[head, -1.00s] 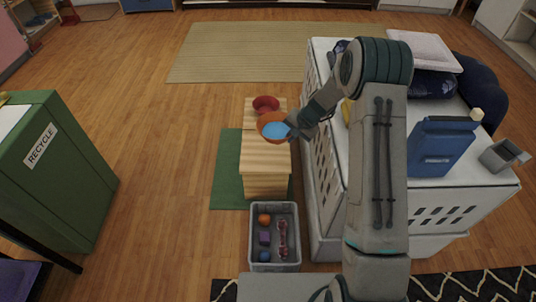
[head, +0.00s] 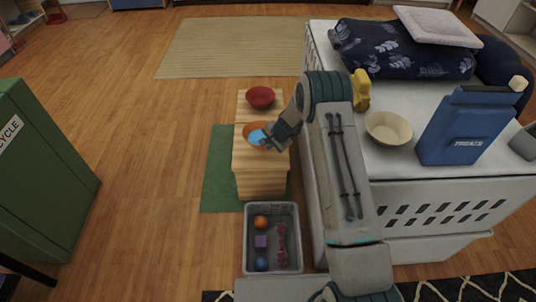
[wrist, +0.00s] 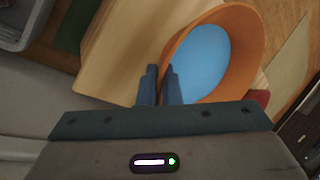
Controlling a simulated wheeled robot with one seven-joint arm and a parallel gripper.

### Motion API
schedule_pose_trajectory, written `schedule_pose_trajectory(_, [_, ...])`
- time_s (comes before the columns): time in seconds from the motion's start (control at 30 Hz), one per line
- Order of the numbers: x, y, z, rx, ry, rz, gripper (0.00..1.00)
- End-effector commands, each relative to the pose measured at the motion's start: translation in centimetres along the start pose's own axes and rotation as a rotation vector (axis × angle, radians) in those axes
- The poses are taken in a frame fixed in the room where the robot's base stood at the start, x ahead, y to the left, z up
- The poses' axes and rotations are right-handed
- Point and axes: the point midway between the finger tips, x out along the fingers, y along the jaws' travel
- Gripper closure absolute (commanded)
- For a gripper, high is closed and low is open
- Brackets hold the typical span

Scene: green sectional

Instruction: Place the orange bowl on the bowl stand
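The orange bowl (head: 248,129), blue inside, is at the wooden bowl stand (head: 262,182), over its upper surface. I cannot tell whether its base touches the wood. My gripper (head: 268,139) is at the bowl's right side in the head view and hides part of it. In the wrist view the bowl (wrist: 252,42) fills the upper right. The fingers of my gripper (wrist: 160,78) are close together at its near rim, seemingly shut on its wall. The stand's pale wood (wrist: 118,50) lies below and to the left.
A red bowl (head: 260,97) sits on the stand's far part. A grey bin (head: 248,240) with several toys stands in front. To the right, a white crate top (head: 400,172) holds a cream bowl (head: 389,128), a blue treats box (head: 465,127) and cushions.

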Motion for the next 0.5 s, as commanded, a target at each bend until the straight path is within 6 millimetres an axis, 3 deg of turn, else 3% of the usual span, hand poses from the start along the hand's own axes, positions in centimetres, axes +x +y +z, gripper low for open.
schedule_pose_trajectory(0.33, [4.1, 1.9, 0.1, -0.002, -0.002, 0.0, 1.0])
schedule_pose_trajectory(0.5, [4.2, 1.9, 0.2, -0.004, -0.001, -0.002, 1.0])
